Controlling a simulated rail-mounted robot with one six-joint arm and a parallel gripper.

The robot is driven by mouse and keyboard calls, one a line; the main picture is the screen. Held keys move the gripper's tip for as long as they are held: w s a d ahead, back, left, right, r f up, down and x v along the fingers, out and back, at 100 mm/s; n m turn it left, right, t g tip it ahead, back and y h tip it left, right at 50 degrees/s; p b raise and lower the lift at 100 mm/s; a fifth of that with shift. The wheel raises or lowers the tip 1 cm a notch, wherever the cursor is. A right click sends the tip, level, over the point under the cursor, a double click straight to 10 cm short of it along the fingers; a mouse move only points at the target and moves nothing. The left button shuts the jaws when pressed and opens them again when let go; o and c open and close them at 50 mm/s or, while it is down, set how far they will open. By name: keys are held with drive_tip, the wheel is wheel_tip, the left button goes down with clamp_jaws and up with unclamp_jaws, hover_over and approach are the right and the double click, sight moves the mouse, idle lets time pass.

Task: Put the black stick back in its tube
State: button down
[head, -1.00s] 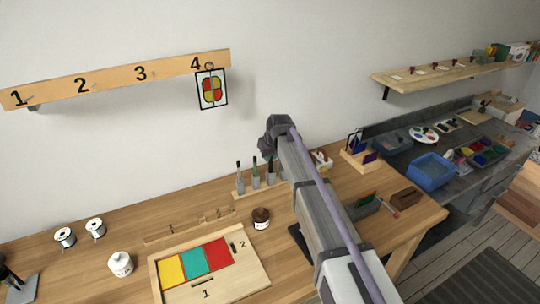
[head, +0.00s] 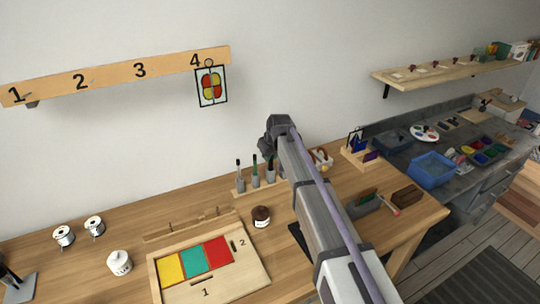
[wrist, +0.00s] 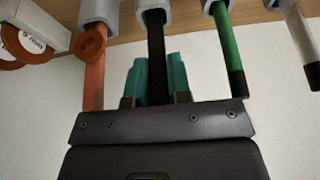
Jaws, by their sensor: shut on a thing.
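In the wrist view my gripper (wrist: 157,80) has its two teal fingers closed on either side of the black stick (wrist: 156,45). The stick's far end meets the mouth of a grey tube (wrist: 153,6) at the top of the picture, and the stick looks in line with it. How deep it sits inside cannot be seen. In the head view my arm hides the gripper. The tube rack (head: 241,194) stands on the bench just left of the arm.
In the wrist view an orange stick (wrist: 94,75) stands left of the black one and a green stick (wrist: 229,50) right of it, both close. A pale stick with a dark tip (wrist: 300,30) is further right. A dark jar (head: 261,217) stands before the rack.

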drive_tip(key=shift+f+b, duration=0.55)
drive_tip(key=shift+f, duration=0.05)
drive_tip(key=shift+c, duration=2.4)
unclamp_jaws()
drive_tip(key=shift+r, duration=0.1)
wheel_tip(320, 180, up, 7)
drive_tip(key=p, duration=0.7)
drive_tip(key=s+d+m+g, duration=0.1)
drive_tip(key=s+d+m, duration=0.1)
drive_tip(key=s+d, duration=0.5)
drive_tip(key=s+d+f+m+g+h, duration=0.1)
drive_tip(key=s+d, duration=0.7)
drive_tip(key=s, duration=0.8)
drive_tip(key=s+d+m+g+h, duration=0.1)
drive_tip(key=s+d+m, duration=0.2)
drive_tip(key=s+d, duration=0.5)
drive_tip(key=s, duration=0.4)
drive_tip(key=shift+d+f+g, duration=0.2)
drive_tip(key=shift+d+g, duration=0.05)
drive_tip(key=shift+g, duration=0.15)
